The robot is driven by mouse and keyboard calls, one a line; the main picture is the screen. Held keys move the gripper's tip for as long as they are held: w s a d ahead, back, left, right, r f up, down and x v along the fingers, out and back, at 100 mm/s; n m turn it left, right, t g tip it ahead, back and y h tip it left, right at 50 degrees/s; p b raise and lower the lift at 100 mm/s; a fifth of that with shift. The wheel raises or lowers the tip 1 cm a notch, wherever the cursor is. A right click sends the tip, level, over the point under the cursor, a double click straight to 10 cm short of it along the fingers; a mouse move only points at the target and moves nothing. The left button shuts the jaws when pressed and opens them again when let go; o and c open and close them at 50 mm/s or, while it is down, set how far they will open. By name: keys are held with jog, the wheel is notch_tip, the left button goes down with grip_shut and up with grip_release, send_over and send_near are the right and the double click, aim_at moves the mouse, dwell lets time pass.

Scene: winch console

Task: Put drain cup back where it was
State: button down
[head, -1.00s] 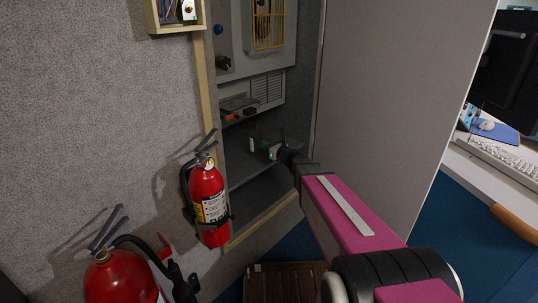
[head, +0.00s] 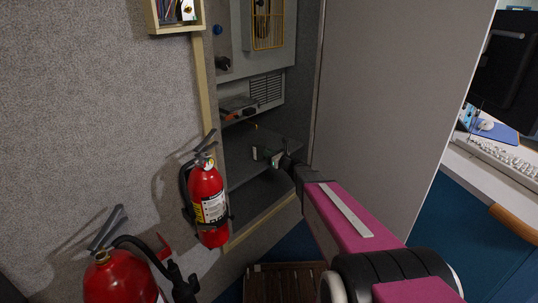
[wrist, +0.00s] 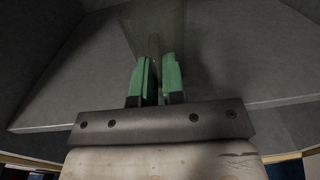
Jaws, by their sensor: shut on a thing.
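I cannot tell whether the held thing touches a surface.
The cabinet's lower floor (head: 250,195) looks bare. A red fire extinguisher (head: 209,205) hangs left of the opening, another (head: 120,277) nearer. A large grey panel (head: 385,100) stands close on the right of my arm.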

jog(key=c, duration=1.2)
grip_release()
jog(key=v, duration=1.2)
jog(key=s+a+f+n+g+h, duration=0.1)
jog(key=s+a+f+n+g, duration=0.15)
jog(key=s+n+g, duration=0.45)
jog(key=s+a+f+n+g+h, duration=0.2)
jog(key=s+f+n, duration=0.15)
jog(key=n, duration=0.45)
jog(key=s+d+n+g+h, duration=0.1)
jog(key=s+d+n+h, duration=0.2)
jog(key=n, duration=0.1)
jog(key=s+d+f+n+g+h, duration=0.1)
jog(key=s+d+n+g+h, duration=0.1)
jog(key=s+d+n+h, duration=0.1)
jog(key=s+d+f+n+g+h, duration=0.1)
jog(key=s+d+n+h, duration=0.2)
jog(key=s+d+n, duration=0.1)
jog(key=shift+s+f+n, duration=0.2)
jog(key=shift+s+n, duration=0.3)
jog(key=shift+n, duration=0.2)
